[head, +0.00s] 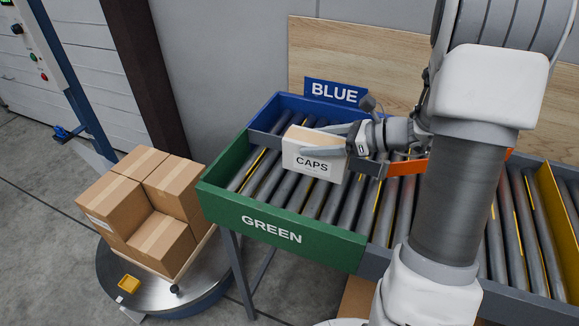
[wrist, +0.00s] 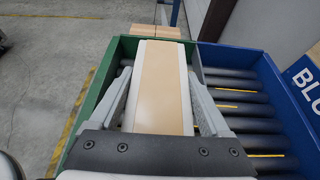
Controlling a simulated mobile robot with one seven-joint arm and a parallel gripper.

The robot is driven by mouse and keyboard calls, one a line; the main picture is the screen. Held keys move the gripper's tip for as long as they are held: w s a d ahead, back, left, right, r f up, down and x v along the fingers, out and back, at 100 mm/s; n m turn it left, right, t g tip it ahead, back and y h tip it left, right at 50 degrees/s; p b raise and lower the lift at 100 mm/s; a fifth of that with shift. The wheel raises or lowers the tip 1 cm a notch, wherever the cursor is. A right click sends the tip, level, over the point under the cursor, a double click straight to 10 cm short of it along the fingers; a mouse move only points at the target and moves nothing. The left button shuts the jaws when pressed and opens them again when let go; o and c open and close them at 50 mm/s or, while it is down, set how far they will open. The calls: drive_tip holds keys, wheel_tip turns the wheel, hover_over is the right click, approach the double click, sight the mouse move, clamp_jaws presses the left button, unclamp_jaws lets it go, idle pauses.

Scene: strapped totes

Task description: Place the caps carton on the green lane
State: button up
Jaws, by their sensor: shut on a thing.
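The caps carton (head: 313,157) is a white and tan box with CAPS printed on its front. My gripper (head: 328,141) is shut on it from the right side in the head view. In the wrist view the carton (wrist: 163,88) lies between the two fingers of my gripper (wrist: 160,95), with its tan top strip up. The green lane (head: 281,227) has green walls and grey rollers, and the carton is over its rollers. I cannot tell whether the carton touches the rollers. The green wall also shows in the wrist view (wrist: 97,105).
The blue lane (head: 270,112), with a BLUE sign (head: 335,92), lies behind the green lane. An orange divider (head: 407,168) and a yellow divider (head: 556,203) stand to the right. Brown cartons (head: 150,205) are stacked on a round platform (head: 115,275) at left.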

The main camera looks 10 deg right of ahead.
sight(288, 161)
drive_tip(key=x, duration=0.4)
drive_tip(key=f+x, duration=0.1)
drive_tip(key=x, duration=0.3)
drive_tip(key=shift+s, duration=0.2)
drive_tip(key=shift+f+b, duration=0.5)
drive_tip(key=shift+f, duration=1.5)
drive_tip(key=shift+f, duration=0.1)
drive_tip(key=shift+f, duration=0.15)
drive_tip(key=o, duration=1.5)
